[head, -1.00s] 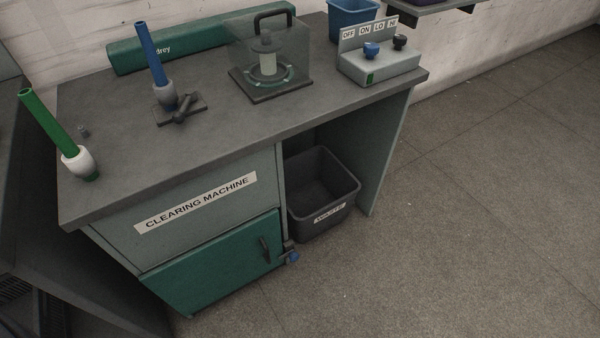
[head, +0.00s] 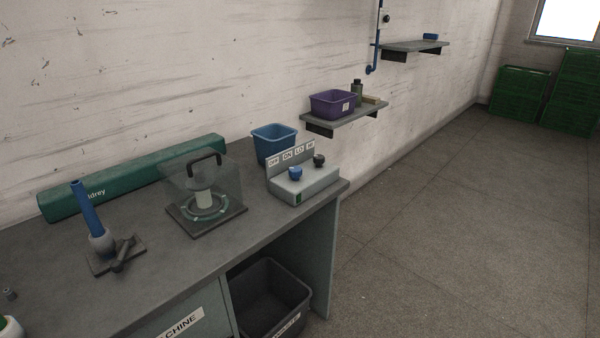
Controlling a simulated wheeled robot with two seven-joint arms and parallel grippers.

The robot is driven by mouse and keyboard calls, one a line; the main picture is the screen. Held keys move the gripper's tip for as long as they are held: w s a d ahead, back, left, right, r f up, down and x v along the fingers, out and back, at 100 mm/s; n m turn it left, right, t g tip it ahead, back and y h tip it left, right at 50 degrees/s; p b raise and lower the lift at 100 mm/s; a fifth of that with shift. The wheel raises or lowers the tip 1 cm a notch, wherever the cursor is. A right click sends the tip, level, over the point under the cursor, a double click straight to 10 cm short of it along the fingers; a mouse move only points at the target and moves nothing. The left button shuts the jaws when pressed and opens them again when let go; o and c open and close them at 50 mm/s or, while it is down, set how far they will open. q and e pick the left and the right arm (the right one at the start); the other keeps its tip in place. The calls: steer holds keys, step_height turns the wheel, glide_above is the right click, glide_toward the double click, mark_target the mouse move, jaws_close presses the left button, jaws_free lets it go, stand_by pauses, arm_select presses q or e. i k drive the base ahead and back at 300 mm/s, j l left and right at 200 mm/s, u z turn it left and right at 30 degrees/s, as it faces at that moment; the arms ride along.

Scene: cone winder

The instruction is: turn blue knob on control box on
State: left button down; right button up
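The control box (head: 303,184) is a light grey box at the right end of the bench top, with an upright label plate behind it reading OFF, ON, LO and a last label too small to read surely. The blue knob (head: 295,172) sits on its top at the left, below the OFF and ON labels. A black knob (head: 319,160) sits to its right. A small green patch shows on the box's front. Which way the blue knob points is too small to tell. Neither of my grippers is in view.
A clear-covered device (head: 204,188) with a black handle stands left of the box. A blue bin (head: 273,143) stands behind it. A blue tube stand (head: 88,212) is at left. A dark bin (head: 268,298) sits under the bench (head: 250,232). Floor (head: 440,240) at right is open.

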mark_target(295, 171)
steer(key=i+l+u, duration=0.3)
steer(key=l+u, duration=0.35)
steer(key=i+l+u, duration=0.15)
steer(key=l+u, duration=0.15)
steer(key=i+l+u, duration=0.1)
steer(key=l+u, duration=0.2)
steer(key=l, duration=0.1)
